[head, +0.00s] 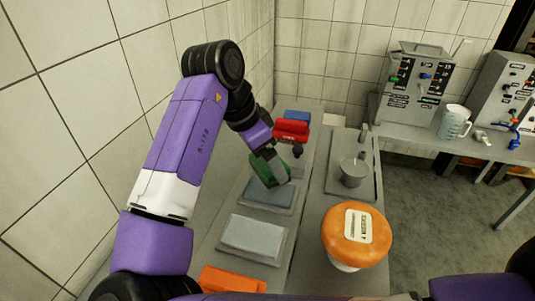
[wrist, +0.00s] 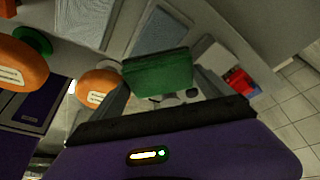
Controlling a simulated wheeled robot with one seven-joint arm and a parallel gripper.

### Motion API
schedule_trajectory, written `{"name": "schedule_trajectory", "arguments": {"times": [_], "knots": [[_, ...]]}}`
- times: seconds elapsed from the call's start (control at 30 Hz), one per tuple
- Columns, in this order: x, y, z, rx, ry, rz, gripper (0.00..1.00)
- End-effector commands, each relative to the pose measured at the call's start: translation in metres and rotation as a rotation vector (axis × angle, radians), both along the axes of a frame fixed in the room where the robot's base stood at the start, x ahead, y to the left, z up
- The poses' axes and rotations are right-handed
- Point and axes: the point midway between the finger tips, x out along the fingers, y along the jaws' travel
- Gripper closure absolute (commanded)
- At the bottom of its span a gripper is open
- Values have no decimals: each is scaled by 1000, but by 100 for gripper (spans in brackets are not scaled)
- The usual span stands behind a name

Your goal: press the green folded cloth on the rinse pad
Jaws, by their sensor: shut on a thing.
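The green folded cloth (head: 272,168) is held in my gripper (head: 268,157), low over the left counter. In the wrist view the cloth (wrist: 157,72) spans the space between the two grey fingers of my gripper (wrist: 160,80), which are shut on it. A blue-grey pad (head: 262,205) lies just below and in front of the cloth in the head view. A paler grey pad (head: 252,238) lies nearer to me. I cannot tell from any label which is the rinse pad, or whether the cloth touches a pad.
Red (head: 291,129) and blue (head: 297,116) blocks lie at the counter's far end. An orange item (head: 232,280) is in front. The tiled wall (head: 80,125) bounds the left.

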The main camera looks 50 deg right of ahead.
Motion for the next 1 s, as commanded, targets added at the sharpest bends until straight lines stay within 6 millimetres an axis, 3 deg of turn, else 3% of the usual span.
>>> {"name": "schedule_trajectory", "arguments": {"times": [0.5, 1.0], "knots": [[0, 0, -50, 1, -1, 1, 42], [0, 0, -52, 0, 0, 1, 42]]}}
